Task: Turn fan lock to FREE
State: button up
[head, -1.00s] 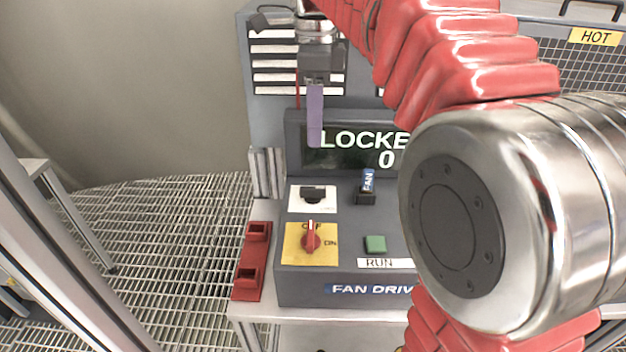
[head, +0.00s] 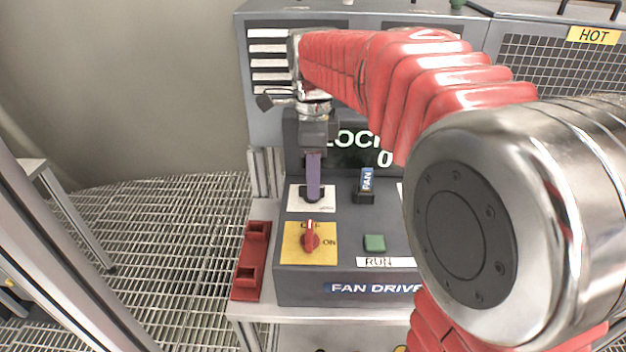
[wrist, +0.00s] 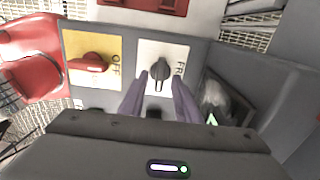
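The fan lock is a black knob (head: 312,196) on a white plate (head: 325,204) on the fan drive panel. In the wrist view the black knob (wrist: 160,72) sits on the white plate (wrist: 175,56), with part of a label starting "FR" beside it. My gripper (head: 313,184) points down at the knob from above, its purple fingertips reaching it in the head view. In the wrist view my gripper (wrist: 159,80) is open, one finger to each side of the knob, with visible gaps. I cannot tell whether the tips touch the plate. The display (head: 355,150), partly hidden, shows "LOC" and 0.
A red switch (head: 310,240) on a yellow plate is just in front of the knob. A red bracket (head: 250,260) lies left of the panel.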

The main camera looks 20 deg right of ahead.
jog(key=shift+f, duration=0.4)
jog(key=shift+c, duration=0.2)
grip_shut()
